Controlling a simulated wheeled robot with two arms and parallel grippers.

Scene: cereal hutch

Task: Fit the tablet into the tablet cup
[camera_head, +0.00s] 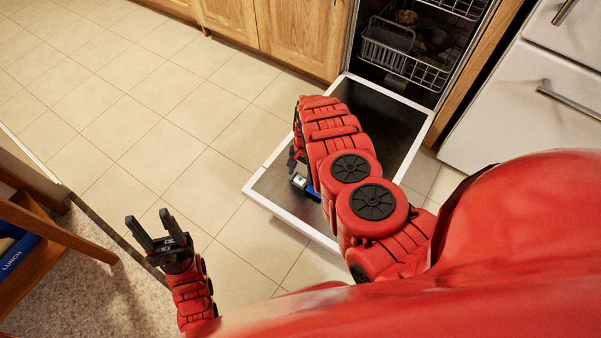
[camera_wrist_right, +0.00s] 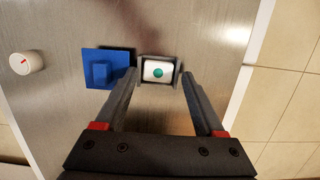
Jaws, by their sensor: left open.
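The tablet (camera_wrist_right: 158,72) is a small white block with a green dot, at the centre of the right wrist view. A dark edge frames the tablet; I cannot tell how much of that is the tablet cup, nor how deep the tablet sits. A blue square piece with a raised grip (camera_wrist_right: 104,70), apparently the cup's lid, lies left of it. My left gripper (camera_head: 153,232) is open and empty above the floor.
The dishwasher door (camera_head: 392,112) lies open flat, with wire racks (camera_head: 398,55) inside. A white dial with a red mark (camera_wrist_right: 27,63) is on the door. A wooden shelf (camera_head: 55,230) stands at the lower left. The tiled floor (camera_head: 110,100) is clear.

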